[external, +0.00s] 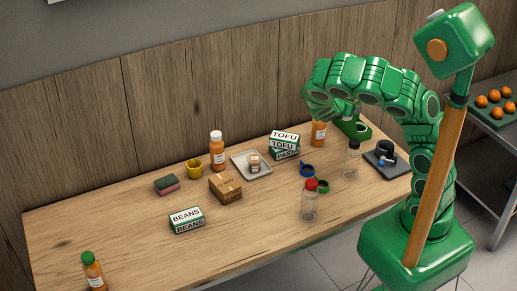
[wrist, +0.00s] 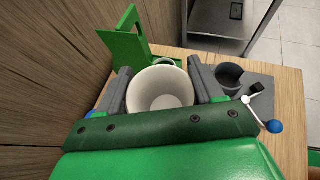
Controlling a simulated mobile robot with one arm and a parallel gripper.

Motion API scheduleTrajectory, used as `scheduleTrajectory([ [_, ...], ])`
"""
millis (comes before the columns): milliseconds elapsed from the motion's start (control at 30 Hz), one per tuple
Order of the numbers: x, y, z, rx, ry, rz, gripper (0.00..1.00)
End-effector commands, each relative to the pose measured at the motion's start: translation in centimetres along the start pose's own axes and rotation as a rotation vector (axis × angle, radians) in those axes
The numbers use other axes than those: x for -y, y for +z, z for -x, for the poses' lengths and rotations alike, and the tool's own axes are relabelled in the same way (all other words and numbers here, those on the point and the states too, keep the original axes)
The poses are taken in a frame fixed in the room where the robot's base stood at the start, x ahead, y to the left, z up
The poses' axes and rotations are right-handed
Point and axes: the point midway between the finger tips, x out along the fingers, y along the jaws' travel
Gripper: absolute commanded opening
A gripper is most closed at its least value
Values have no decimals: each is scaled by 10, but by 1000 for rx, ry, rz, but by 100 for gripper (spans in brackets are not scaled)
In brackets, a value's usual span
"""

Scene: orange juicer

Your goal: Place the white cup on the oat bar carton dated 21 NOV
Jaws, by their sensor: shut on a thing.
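The white cup (wrist: 160,92) is between the two grey fingers of my gripper (wrist: 160,78) in the wrist view, its open mouth facing the camera. My gripper is shut on it. In the external view my gripper (external: 343,106) is above the right back part of the table, and I cannot make out the cup there. I see stacked cartons marked TOFU and PASTA (external: 284,143), cartons marked BEANS (external: 187,219) and a brown box (external: 225,187). No oat bar label or date is readable.
A green stand (wrist: 128,42) is close beyond the cup. A dark mat (external: 385,168) with a black device is at the right. Clear bottles (external: 309,204), orange bottles (external: 217,150), a tray (external: 251,171), a yellow cup (external: 194,169) and a sponge (external: 166,184) stand about. The front left table is mostly free.

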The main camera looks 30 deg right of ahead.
Motion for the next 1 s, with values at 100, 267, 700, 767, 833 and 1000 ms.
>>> scheduleTrajectory([
  [100,-20,-8,14,1,46,21,37],
  [267,-65,-29,49,4,155,71,37],
  [700,-167,-106,177,7,463,220,36],
  [767,-178,-118,196,7,505,240,36],
  [833,-189,-132,220,6,553,263,36],
  [1000,-207,-167,276,4,663,319,36],
])
